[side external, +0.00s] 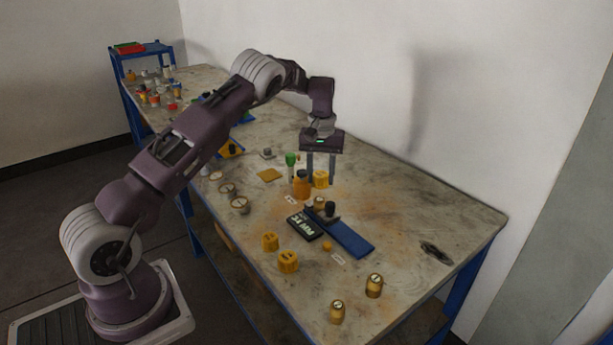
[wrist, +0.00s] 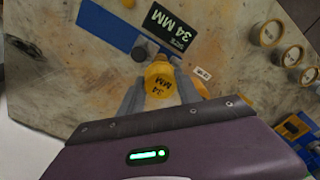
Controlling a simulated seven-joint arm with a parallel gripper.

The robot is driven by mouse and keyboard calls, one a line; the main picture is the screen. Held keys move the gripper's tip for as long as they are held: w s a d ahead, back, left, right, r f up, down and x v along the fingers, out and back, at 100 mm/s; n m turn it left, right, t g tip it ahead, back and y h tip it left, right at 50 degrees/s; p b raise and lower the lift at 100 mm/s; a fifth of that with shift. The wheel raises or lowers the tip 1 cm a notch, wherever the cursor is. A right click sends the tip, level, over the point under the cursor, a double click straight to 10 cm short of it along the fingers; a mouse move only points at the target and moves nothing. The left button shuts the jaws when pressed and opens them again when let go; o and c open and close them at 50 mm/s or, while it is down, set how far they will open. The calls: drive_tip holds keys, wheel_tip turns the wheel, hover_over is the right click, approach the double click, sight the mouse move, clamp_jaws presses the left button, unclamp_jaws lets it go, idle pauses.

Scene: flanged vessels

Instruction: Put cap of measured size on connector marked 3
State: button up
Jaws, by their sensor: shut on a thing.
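My gripper (side external: 320,180) points down over the middle of the bench, shut on a yellow cap. Two more yellow caps (side external: 270,241) (side external: 288,262) stand on the bench. Brass-coloured fittings (side external: 336,312) (side external: 374,285) stand at the front. I cannot read which connector is marked 3.
An orange bottle-like object (side external: 301,186) stands close to the left of my fingers. Round flanged pieces (wrist: 268,33) line the bench edge. A small white label (wrist: 202,73) lies near the gripper. The bench is bare toward the right wall.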

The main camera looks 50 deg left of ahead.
sight(320, 199)
drive_tip(key=shift+f, duration=2.3)
drive_tip(key=shift+f, duration=1)
drive_tip(key=o, duration=1.4)
drive_tip(key=shift+r, duration=0.1)
